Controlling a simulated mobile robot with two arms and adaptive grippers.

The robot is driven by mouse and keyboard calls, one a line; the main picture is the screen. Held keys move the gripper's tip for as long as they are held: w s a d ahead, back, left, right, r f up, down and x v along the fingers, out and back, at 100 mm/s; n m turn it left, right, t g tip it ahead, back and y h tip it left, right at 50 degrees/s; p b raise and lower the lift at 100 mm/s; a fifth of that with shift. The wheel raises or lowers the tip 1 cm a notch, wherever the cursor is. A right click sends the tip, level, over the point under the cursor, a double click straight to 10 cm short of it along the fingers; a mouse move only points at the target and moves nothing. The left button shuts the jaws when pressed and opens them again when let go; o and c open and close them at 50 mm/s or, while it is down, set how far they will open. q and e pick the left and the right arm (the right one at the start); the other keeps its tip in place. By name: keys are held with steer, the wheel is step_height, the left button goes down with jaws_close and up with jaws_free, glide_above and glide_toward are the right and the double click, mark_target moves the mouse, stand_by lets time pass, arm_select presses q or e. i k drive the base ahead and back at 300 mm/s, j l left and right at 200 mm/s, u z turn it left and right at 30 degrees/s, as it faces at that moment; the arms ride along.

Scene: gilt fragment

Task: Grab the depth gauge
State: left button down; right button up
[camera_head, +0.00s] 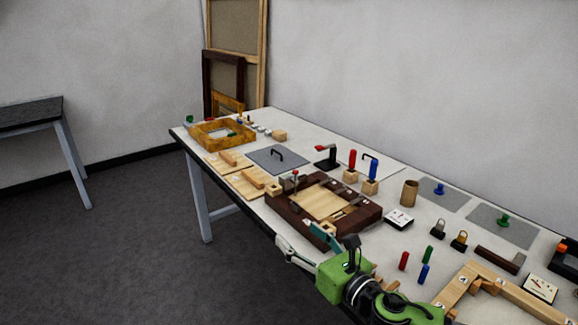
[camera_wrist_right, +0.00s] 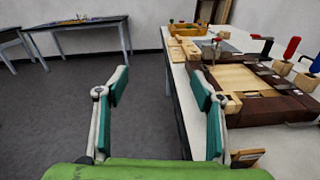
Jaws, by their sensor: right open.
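My right gripper (camera_head: 302,238) is open and empty beside the front edge of the dark wooden frame (camera_head: 361,217). In the right wrist view its two teal-padded fingers (camera_wrist_right: 160,82) stand wide apart, with floor between them. I cannot tell for sure which thing is the depth gauge. A small upright tool with a red top (camera_head: 295,178) stands at the frame's left corner. A black stand with a red end (camera_head: 326,157) is behind the frame. A white dial gauge (camera_head: 540,288) lies at the right. My left gripper is not in view.
The long white table (camera_head: 400,262) is crowded. Red (camera_head: 404,261) and blue (camera_head: 423,274) cylinders stand right of my gripper. Red- and blue-handled tools stand in wooden blocks (camera_head: 370,187). A yellow wooden frame (camera_head: 225,135) is at the far end. Open floor (camera_head: 130,260) lies left.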

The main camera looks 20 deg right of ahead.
mark_target(287, 181)
steer(key=i+l, duration=0.15)
steer(key=i, duration=0.2)
steer(key=i+l, duration=0.2)
steer(key=i, duration=0.2)
steer(key=i+l, duration=0.15)
steer(key=i, duration=0.2)
